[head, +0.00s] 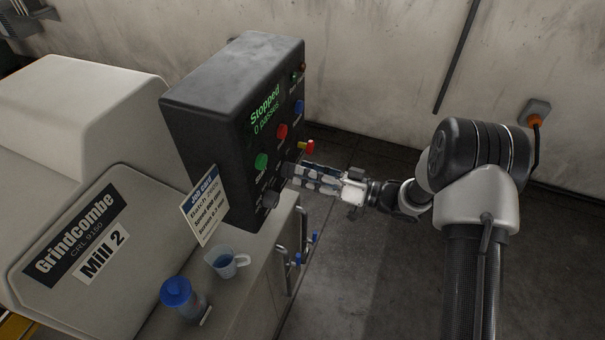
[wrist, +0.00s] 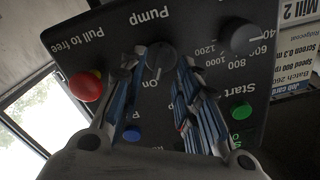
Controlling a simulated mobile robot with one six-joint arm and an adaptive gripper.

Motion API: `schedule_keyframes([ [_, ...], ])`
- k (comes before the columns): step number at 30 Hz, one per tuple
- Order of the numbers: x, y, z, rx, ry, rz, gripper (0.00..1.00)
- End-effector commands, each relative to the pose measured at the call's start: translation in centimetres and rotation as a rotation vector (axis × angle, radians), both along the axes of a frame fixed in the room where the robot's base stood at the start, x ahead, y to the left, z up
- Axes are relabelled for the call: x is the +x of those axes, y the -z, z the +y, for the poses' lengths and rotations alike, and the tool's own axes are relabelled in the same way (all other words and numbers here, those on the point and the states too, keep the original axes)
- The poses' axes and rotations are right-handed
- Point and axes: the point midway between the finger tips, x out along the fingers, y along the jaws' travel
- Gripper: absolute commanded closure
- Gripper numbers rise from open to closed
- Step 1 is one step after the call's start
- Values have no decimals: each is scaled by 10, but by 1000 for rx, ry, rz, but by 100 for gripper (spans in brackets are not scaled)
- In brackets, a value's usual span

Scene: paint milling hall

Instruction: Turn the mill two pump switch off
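The mill two control box (head: 235,110) is dark, and its green display reads "Stopped, 0 passes". The pump switch (wrist: 160,61) is a black rotary knob labelled "Pump" in the upside-down wrist view. Its pale mark appears to point toward the word "On". My gripper (wrist: 160,66) reaches the panel with one finger on each side of the knob. The fingers look open around it; whether they touch it is unclear. In the head view, my gripper (head: 289,172) is at the panel's lower right and the switch is hidden.
Close by are a red pull-to-free button (wrist: 86,86), a green start button (wrist: 241,111), a blue button (wrist: 132,133) and a speed dial (wrist: 247,37). A job card (head: 204,206), a jug (head: 226,263) and a blue-lidded container (head: 183,300) are below. The floor at right is clear.

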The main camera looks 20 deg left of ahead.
Motion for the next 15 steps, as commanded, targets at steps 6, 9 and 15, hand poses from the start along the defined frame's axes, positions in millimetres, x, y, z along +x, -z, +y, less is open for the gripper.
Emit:
schedule_keyframes([
  [6, 1, 0, 16, 0, 1, 0, 70],
  [9, 2, 0, 17, 0, 1, 0, 70],
  [15, 1, 0, 17, 0, 1, 0, 72],
])
